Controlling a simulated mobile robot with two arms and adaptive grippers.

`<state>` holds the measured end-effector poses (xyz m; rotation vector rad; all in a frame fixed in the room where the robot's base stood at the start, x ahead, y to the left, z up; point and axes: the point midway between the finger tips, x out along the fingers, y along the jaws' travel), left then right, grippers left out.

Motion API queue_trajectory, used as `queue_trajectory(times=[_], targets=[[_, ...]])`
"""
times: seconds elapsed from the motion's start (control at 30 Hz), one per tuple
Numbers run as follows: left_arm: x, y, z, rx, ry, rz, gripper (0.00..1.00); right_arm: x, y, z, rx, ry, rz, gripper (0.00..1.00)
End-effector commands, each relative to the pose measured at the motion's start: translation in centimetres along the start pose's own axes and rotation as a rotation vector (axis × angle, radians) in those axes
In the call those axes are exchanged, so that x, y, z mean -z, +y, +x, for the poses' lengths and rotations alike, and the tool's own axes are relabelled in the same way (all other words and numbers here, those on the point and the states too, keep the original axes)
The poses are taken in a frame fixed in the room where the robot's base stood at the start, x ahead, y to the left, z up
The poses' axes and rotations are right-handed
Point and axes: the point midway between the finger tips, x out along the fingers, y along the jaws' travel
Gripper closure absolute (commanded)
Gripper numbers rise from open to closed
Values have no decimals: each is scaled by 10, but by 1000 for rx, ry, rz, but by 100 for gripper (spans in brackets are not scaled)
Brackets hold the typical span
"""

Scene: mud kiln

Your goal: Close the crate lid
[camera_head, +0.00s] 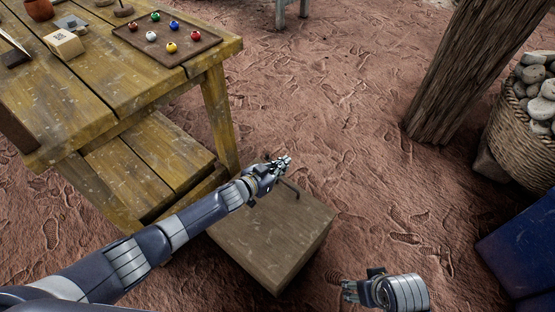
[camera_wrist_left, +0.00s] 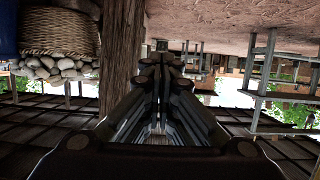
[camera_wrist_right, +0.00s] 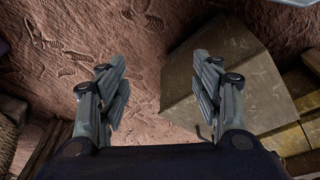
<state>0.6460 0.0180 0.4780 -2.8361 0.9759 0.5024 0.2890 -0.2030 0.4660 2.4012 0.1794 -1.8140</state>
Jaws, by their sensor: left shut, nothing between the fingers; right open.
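The wooden crate (camera_head: 275,245) stands on the ground beside the table, with its flat brown lid (camera_head: 262,232) lying down over its top; no gap shows from here. A thin dark handle (camera_head: 291,187) is at its far edge. My left gripper (camera_head: 285,161) is shut and empty, just above and beyond that far edge; its closed fingers also show in the left wrist view (camera_wrist_left: 160,70).
The wooden table (camera_head: 80,95) at upper left bears a tray (camera_head: 192,51) with several coloured balls. A wooden post (camera_head: 465,75), a basket of stones (camera_head: 520,135) and a blue object (camera_head: 525,245) stand at right. The reddish ground between is free.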

Motion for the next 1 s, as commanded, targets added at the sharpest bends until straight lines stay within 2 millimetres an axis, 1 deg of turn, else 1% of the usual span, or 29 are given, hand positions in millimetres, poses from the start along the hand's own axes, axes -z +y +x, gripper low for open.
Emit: queue_trajectory(times=[0.03,0.3,0.5,0.63,0.87,0.93,1.0], targets=[[4,0,-4,-1,0,0,100,-2,0,7,1,-8,-1,40],[16,0,-22,0,-1,1,100,-14,-3,47,5,-28,-4,40],[22,0,-30,0,-1,-1,100,-23,-4,67,7,-37,-6,40],[24,0,-33,0,-1,-1,100,-26,-4,74,7,-39,-7,40],[24,1,-34,0,-2,-2,100,-27,-4,76,7,-40,-7,40],[20,4,-35,7,-9,-9,100,-27,-4,76,7,-40,-7,40],[11,11,-39,29,-29,-27,100,-27,-4,76,7,-40,-7,40]])
